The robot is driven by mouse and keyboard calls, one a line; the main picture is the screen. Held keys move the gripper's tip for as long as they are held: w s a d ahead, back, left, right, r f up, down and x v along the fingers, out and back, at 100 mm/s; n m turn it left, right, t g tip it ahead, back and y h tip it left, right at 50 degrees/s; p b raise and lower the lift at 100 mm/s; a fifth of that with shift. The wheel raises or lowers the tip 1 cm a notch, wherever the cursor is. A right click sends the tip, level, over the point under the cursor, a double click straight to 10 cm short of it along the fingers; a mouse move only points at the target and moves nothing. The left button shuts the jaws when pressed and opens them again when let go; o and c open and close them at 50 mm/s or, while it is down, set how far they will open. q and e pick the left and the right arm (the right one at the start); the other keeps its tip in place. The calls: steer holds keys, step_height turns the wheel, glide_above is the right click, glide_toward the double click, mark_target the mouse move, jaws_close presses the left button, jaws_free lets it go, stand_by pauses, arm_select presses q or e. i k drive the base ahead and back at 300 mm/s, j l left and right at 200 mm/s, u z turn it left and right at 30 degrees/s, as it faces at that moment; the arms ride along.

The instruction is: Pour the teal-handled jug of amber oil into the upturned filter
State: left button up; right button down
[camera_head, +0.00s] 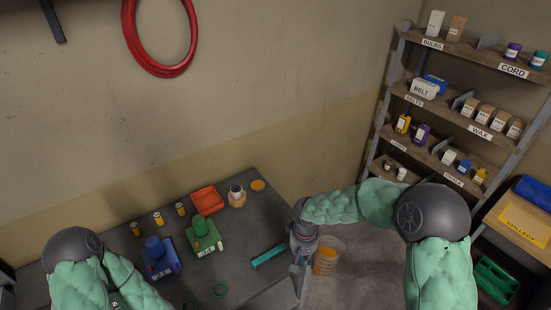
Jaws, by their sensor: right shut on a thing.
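My right gripper (302,250) is shut on the teal handle (268,258), which sticks out to its left. The jug (327,257) shows just right of the gripper, clear-walled with amber oil inside. It seems to hang past the table's right edge; its exact tilt is hard to tell. The gripper hides the join between handle and jug. A small tan and pale round item with a dark top (237,196) stands at the table's back right; it may be the upturned filter, but I cannot tell for sure. My left gripper is out of view.
Loaded shelves (465,56) stand at right.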

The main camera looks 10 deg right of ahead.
mark_target(237, 194)
steer(key=i, duration=1.3)
